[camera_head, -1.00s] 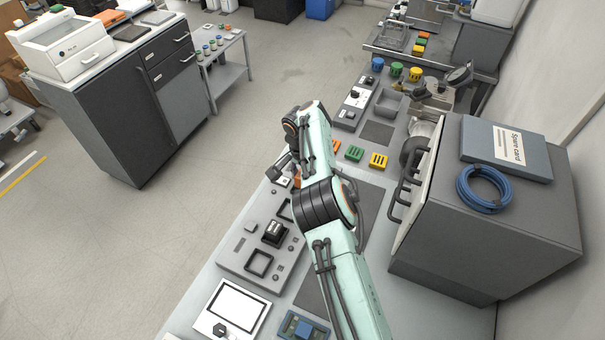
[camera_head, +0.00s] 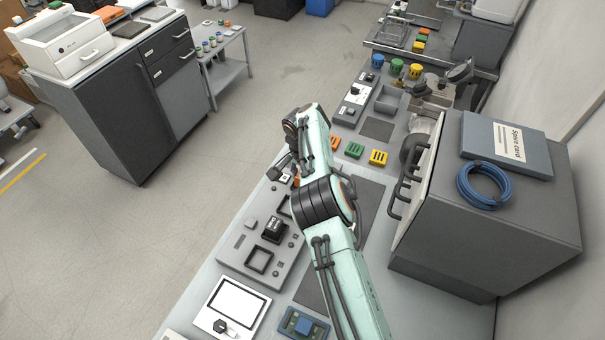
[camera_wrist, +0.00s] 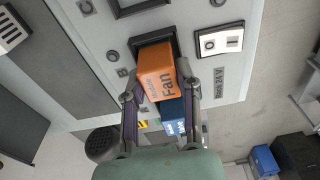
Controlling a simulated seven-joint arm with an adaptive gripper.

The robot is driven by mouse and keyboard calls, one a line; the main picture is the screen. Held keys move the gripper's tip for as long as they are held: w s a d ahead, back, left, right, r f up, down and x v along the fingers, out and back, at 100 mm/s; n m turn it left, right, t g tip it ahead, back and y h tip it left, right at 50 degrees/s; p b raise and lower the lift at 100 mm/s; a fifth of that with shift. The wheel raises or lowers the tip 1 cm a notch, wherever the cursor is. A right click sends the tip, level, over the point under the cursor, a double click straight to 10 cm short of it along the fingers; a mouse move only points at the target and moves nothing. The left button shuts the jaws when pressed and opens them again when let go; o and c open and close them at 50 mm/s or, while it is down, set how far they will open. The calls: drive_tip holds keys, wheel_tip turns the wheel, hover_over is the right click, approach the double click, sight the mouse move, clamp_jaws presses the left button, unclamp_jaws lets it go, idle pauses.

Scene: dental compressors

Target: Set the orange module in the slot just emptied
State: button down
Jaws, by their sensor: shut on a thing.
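The orange module (camera_wrist: 156,72), lettered "Fan", is between the two fingers of my gripper (camera_wrist: 159,88) in the wrist view. My gripper is shut on it. Its far end meets a dark square slot frame (camera_wrist: 141,42) on the grey panel (camera_wrist: 224,100). How deep it sits in the slot is hidden. A blue module (camera_wrist: 173,116) with white lettering shows just below it, between the fingers; whether it touches is unclear. In the head view my arm hides most of the gripper, and only a sliver of orange (camera_head: 297,182) shows.
A white rocker switch (camera_wrist: 220,40) is right of the slot. A grey cabinet (camera_head: 490,230) with handles stands close to my arm's right.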

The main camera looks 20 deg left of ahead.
drive_tip(key=shift+f, duration=0.15)
drive_tip(key=c, duration=0.7)
unclamp_jaws()
drive_tip(key=shift+o, duration=0.3)
drive_tip(key=shift+o, duration=1.4)
drive_tip(key=shift+r, duration=3.5)
